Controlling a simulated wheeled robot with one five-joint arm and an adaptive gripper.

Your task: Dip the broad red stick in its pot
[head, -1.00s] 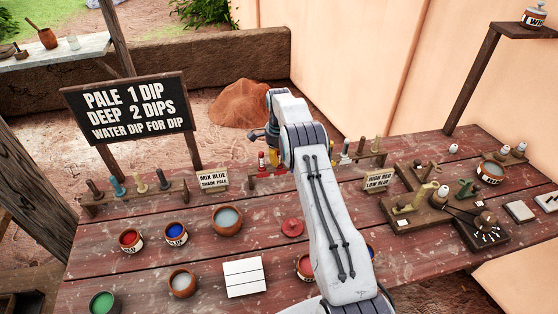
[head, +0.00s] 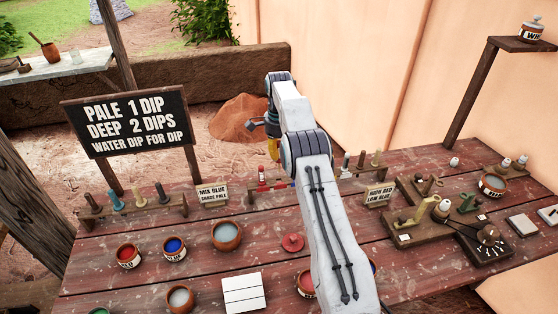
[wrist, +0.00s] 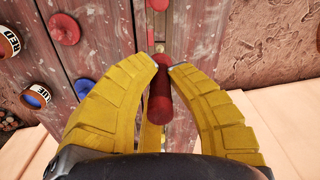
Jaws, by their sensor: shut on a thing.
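My gripper (wrist: 163,66) is shut on a broad dark red stick (wrist: 160,97), held between its yellow fingers in the wrist view. In the head view my gripper (head: 273,148) hangs over the back of the table, near the stick rack, and the held stick is hidden there. One pot marked RED (head: 128,256) stands at the left of the table. Another red pot (head: 306,283) stands beside my arm, partly hidden by it. A RED pot also shows at the left edge of the wrist view (wrist: 9,42).
A thinner red stick (head: 262,178) stands in the back rack. A red lid (head: 292,243), a blue pot (head: 174,249), a clay bowl (head: 227,235) and a white tile (head: 243,293) lie in front. A wooden mechanism with a dial (head: 487,240) stands at the right.

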